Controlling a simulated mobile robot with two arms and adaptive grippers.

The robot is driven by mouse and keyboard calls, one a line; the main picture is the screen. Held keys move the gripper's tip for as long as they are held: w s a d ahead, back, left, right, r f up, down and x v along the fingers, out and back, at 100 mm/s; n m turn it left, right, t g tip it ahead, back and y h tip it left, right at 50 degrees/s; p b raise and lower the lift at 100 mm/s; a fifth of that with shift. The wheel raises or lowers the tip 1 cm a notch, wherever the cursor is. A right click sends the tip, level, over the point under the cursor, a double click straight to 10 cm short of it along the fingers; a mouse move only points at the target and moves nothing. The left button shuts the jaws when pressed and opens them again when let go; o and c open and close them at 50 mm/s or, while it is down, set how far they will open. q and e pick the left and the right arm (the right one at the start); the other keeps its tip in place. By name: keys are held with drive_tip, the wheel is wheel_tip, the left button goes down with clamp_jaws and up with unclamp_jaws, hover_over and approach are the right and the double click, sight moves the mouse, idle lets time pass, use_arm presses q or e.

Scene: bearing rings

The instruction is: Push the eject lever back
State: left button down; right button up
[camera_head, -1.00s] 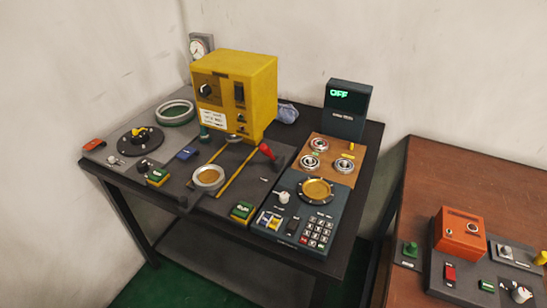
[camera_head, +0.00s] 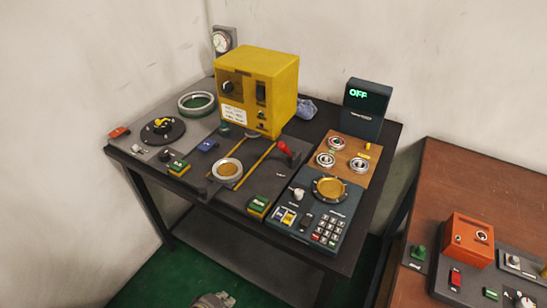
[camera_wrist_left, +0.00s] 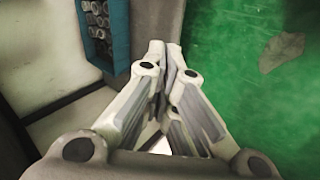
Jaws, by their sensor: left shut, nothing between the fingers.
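A lever with a red knob (camera_head: 284,148) stands at the right of the yellow press (camera_head: 268,88), on the dark machine plate; I take it to be the eject lever. The knob leans up and toward the left of the picture. My left gripper (camera_head: 212,299) shows only in part at the bottom edge of the head view, in front of the table and well apart from the lever. In the left wrist view its fingers (camera_wrist_left: 167,60) are shut with nothing between them, above the green floor. My right gripper is not in view.
A keypad panel (camera_head: 342,205) and several bearings on a brown board (camera_head: 368,148) stand to the right. A brown table (camera_head: 480,185) is farther right. The wrist view shows a blue bin (camera_wrist_left: 88,45) holding grey parts.

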sight(287, 152)
use_arm(q)
drive_tip(key=w+d+r+n+t+h+p, duration=0.1)
drive_tip(key=w+d+r+n, duration=0.1)
drive_tip(key=r, duration=0.7)
drive_tip(key=w+d+r+n+t+h, duration=0.1)
drive_tip(key=w+d+r+n+h, duration=0.1)
drive_tip(key=r, duration=0.7)
drive_tip(key=w+d+r+n+t+h+p, duration=0.1)
drive_tip(key=w+d+r+n, duration=0.2)
drive_tip(key=r, duration=0.7)
drive_tip(key=shift+w+d+r+n+t+h+p, duration=0.1)
drive_tip(key=shift+w+d+n+t+h+p, duration=0.1)
drive_tip(key=shift+w, duration=0.45)
drive_tip(key=shift+w+d+n+t+h+p, duration=0.1)
drive_tip(key=shift+w+n+h, duration=0.1)
drive_tip(key=shift+w, duration=0.45)
drive_tip(key=w+r+n, duration=0.1)
drive_tip(key=n, duration=0.1)
drive_tip(key=w+a+r+n+t, duration=0.1)
drive_tip(key=w+r+n, duration=0.1)
drive_tip(key=n, duration=0.1)
drive_tip(key=w+r+n+t, duration=0.1)
drive_tip(key=w+r+n, duration=0.1)
drive_tip(key=shift+w+a+n+h, duration=0.15)
drive_tip(key=shift+w+n+h, duration=0.05)
drive_tip(key=shift+n+h, duration=0.1)
drive_tip(key=shift+w+a+r+n+t, duration=0.2)
drive_tip(key=shift+w+r+n+t, duration=0.25)
drive_tip(key=shift+n, duration=0.25)
drive_tip(key=shift+f, duration=0.1)
